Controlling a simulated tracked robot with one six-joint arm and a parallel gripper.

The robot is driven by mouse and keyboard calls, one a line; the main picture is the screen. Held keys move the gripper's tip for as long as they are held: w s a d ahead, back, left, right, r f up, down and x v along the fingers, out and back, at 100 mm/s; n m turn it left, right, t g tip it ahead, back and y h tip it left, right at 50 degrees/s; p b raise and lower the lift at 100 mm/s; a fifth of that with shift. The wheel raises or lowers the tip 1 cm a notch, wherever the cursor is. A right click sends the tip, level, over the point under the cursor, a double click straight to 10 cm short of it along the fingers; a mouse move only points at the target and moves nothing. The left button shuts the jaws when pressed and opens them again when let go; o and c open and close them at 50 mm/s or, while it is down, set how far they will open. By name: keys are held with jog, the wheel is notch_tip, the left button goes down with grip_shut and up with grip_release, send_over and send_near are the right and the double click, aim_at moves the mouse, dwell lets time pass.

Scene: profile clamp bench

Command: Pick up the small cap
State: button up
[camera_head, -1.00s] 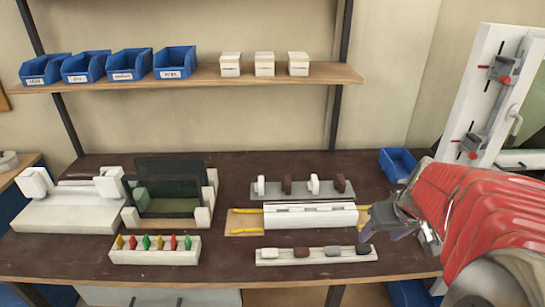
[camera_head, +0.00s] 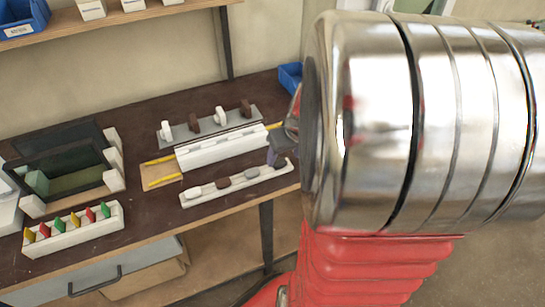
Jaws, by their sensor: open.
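Several small rounded caps sit in a row on a white strip (camera_head: 208,194) at the front of the bench. They are a white cap (camera_head: 193,193), a brown cap (camera_head: 222,182), a grey cap (camera_head: 251,173) and a dark cap (camera_head: 279,163) at the right end. I cannot tell which one is the task's small cap. My gripper (camera_head: 277,153) is open, over or just behind the strip's right end, close to the dark cap. I cannot tell whether it touches anything. Most of the gripper is hidden behind my silver arm link.
Behind the strip lies a white profile block (camera_head: 222,147) with yellow rods. Behind it, a grey rail (camera_head: 210,127) holds upright white and brown clips. A rack of coloured pieces (camera_head: 75,232) and a dark-framed box (camera_head: 62,170) stand left. A blue bin (camera_head: 290,76) is behind.

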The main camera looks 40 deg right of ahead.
aim_at(280, 162)
jog(key=shift+x, duration=2.55)
jog(key=shift+w, duration=0.2)
jog(key=c, duration=1.1)
jog(key=shift+r, duration=0.15)
notch_tip(280, 162, up, 10)
jog(key=shift+f, duration=0.1)
